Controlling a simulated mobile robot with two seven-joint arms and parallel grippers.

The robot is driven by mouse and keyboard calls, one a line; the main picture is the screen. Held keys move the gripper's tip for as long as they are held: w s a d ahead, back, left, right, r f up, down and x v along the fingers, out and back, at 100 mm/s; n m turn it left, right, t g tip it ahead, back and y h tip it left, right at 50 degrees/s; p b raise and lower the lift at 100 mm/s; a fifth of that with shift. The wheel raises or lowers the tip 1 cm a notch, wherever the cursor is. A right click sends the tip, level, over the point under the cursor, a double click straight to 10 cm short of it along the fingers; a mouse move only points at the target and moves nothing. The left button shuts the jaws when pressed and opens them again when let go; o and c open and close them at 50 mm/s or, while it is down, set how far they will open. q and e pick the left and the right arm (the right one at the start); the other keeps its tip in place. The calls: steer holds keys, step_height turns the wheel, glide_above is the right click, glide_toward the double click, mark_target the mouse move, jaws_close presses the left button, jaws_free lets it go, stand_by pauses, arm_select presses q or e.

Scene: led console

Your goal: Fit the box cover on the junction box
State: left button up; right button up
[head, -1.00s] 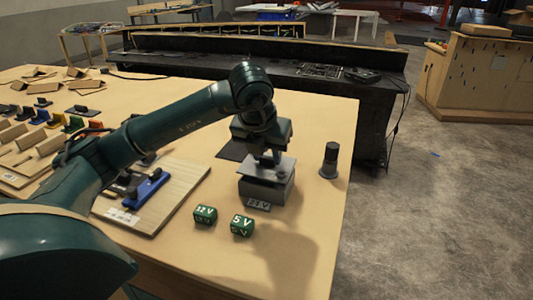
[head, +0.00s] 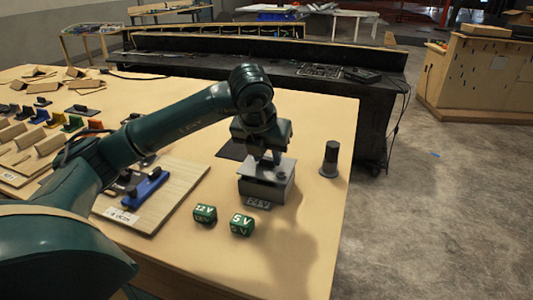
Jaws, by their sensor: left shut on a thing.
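The junction box (head: 268,190) is a grey box on the wooden table, with a "24 V" label at its front foot. The box cover (head: 256,170) is a flat grey plate lying over the top of the box, looking nearly level. I cannot tell whether it is fully seated. My left gripper (head: 268,160) points down from above and is shut on the cover; its fingertips are partly hidden by the wrist. My right gripper is not in view.
Two green blocks marked 12 V (head: 205,214) and 5 V (head: 242,224) sit in front of the box. A dark cylinder (head: 330,160) stands to its right, near the table edge.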

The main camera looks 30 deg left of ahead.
arm_select(q)
steer(key=shift+f+b, duration=0.8)
steer(key=shift+f, duration=0.05)
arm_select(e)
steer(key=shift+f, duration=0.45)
arm_select(q)
steer(key=o, duration=1.1)
steer(key=shift+r, duration=0.2)
steer(key=shift+v, duration=6.45)
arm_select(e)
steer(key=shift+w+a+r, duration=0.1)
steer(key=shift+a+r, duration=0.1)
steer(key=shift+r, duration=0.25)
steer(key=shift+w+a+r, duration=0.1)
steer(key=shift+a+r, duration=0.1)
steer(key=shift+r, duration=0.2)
arm_select(q)
steer(key=shift+s, duration=0.15)
